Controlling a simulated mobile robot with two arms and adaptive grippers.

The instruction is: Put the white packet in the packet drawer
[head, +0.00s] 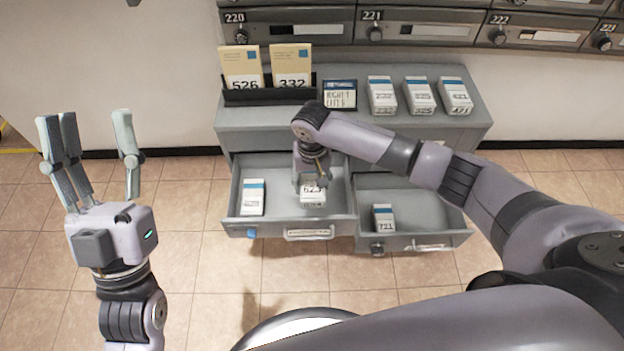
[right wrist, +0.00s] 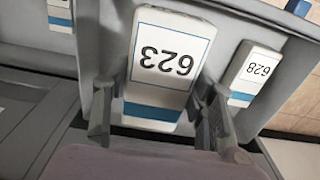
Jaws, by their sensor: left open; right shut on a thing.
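My right gripper (head: 311,180) is shut on a white packet marked 623 (head: 312,195), with a blue band. The packet hangs in or just over the left open drawer (head: 240,224); I cannot tell whether it touches the floor. In the right wrist view, the gripper (right wrist: 160,125) has a finger on each side of this packet (right wrist: 170,60). Another white packet, marked 628 (right wrist: 257,72), lies beside it, on the left in the head view (head: 253,197). My left gripper (head: 92,118) is open and empty, away from the drawers.
The right open drawer (head: 440,238) holds a packet marked 721 (head: 383,217). On the grey cabinet top (head: 350,117) stand three white packets (head: 420,95), a small sign (head: 340,94) and a black holder (head: 268,96) with two tan envelopes (head: 291,65). Mailboxes (head: 420,28) line the wall above.

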